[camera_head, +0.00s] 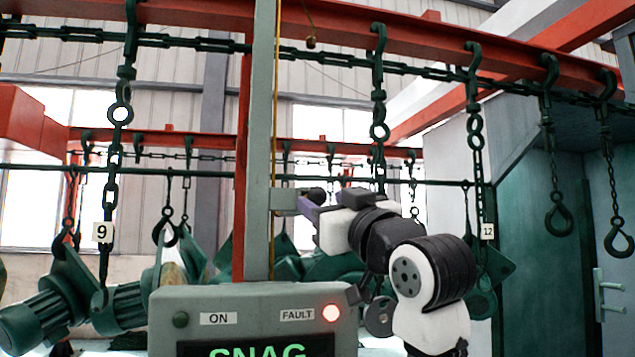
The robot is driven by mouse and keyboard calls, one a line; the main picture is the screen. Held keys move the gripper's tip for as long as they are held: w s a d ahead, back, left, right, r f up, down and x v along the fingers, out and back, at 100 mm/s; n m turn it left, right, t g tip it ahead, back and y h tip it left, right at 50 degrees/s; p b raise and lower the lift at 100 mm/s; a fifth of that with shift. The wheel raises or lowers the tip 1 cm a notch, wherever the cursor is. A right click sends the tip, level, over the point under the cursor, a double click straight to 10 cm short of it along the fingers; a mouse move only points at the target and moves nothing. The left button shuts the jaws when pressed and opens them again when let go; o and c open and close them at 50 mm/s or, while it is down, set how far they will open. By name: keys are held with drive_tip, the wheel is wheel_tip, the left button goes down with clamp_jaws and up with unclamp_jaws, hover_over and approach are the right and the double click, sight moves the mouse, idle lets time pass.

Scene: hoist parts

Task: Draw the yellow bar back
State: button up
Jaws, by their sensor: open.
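No clear yellow bar shows; the only yellow thing I make out is a thin upright yellow line (276,110) beside the grey post (260,130). A small grey bracket (284,200) sticks out to the right of the post, with a dark rounded knob (316,193) close by. My gripper (303,207) is open, just right of the bracket, pointing left toward the post. Its fingertips are small and partly hidden, so I cannot tell if they touch anything.
A control box (250,305) below the post shows a lit red FAULT lamp (331,312) and a partly cut-off green "SNAG" display (257,351). Chains with hooks hang from a red overhead beam (430,43), tagged 9 (102,233) and 12 (487,231). Green machine parts (60,290) hang at left.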

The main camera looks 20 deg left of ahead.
sight(322, 201)
drive_tip(key=shift+p+x, duration=0.55)
drive_tip(key=shift+x, duration=1.2)
clamp_jaws()
